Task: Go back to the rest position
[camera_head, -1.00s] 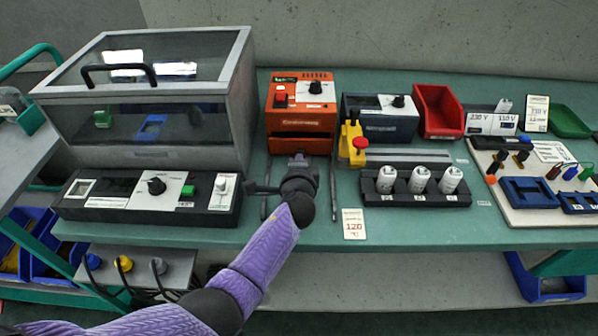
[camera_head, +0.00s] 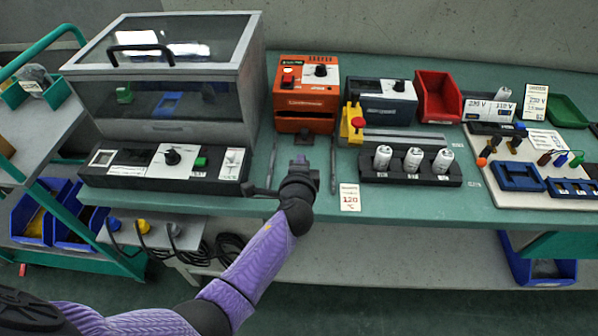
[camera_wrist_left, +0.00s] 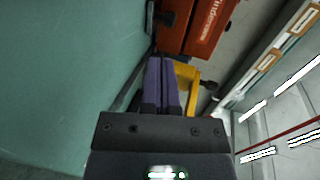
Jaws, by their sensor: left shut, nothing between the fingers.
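My left gripper (camera_head: 300,162) is over the front of the green bench in the head view, in front of an orange device (camera_head: 306,97) and apart from it. In the left wrist view its two purple fingers (camera_wrist_left: 164,82) lie together, shut with nothing between them. The orange device also shows in the left wrist view (camera_wrist_left: 198,25), beyond the fingertips, with a yellow part (camera_wrist_left: 187,82) beside them. My left arm reaches in from the lower left in the head view. My right gripper is not in view.
A glass-lidded grey box (camera_head: 170,125) and a black control panel (camera_head: 165,168) stand left. Right are a dark device (camera_head: 381,108), a black rack (camera_head: 410,176) of white cylinders, a red bin (camera_head: 437,98) and a white board (camera_head: 540,205). A card (camera_head: 349,197) lies near the bench edge (camera_head: 420,216).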

